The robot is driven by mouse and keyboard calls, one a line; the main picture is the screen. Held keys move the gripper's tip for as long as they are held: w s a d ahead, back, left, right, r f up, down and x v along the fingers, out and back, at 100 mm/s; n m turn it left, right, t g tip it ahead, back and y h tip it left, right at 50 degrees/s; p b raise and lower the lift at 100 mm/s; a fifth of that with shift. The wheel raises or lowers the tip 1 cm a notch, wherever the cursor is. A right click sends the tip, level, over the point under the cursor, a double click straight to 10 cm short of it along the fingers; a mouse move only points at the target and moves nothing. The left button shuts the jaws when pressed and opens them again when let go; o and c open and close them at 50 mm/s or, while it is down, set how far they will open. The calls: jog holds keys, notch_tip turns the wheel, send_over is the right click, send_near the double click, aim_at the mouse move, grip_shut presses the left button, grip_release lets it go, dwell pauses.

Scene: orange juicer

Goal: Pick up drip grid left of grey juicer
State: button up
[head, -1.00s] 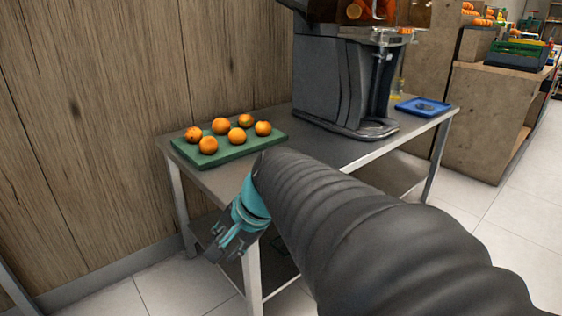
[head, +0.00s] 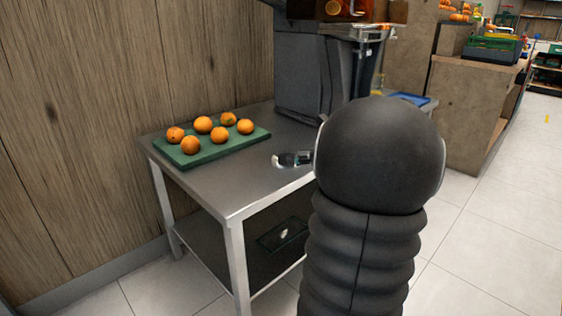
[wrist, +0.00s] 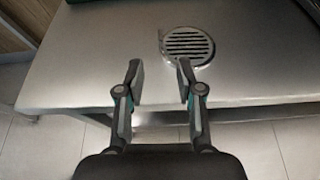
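The drip grid (wrist: 188,46) is a round, slotted metal disc lying flat on the steel table top (wrist: 105,50) in the wrist view. My gripper (wrist: 157,72) is open and empty, with its two dark fingers apart. The grid is ahead of the fingers and to the right of their midline; the right fingertip comes close to its near edge in the picture. I cannot tell the height between them. In the head view my arm hides most of the gripper, and a small light-and-dark shape (head: 290,159) shows left of it; I cannot tell its parts.
The grey juicer (head: 305,75) stands at the back of the table, partly behind my arm. A green board (head: 240,141) with several oranges (head: 203,125) lies at the left. A blue tray (head: 409,98) is at the right. The table's front edge is close below the gripper.

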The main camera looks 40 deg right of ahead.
aim_at(277, 158)
jog(key=x, duration=1.1)
grip_shut()
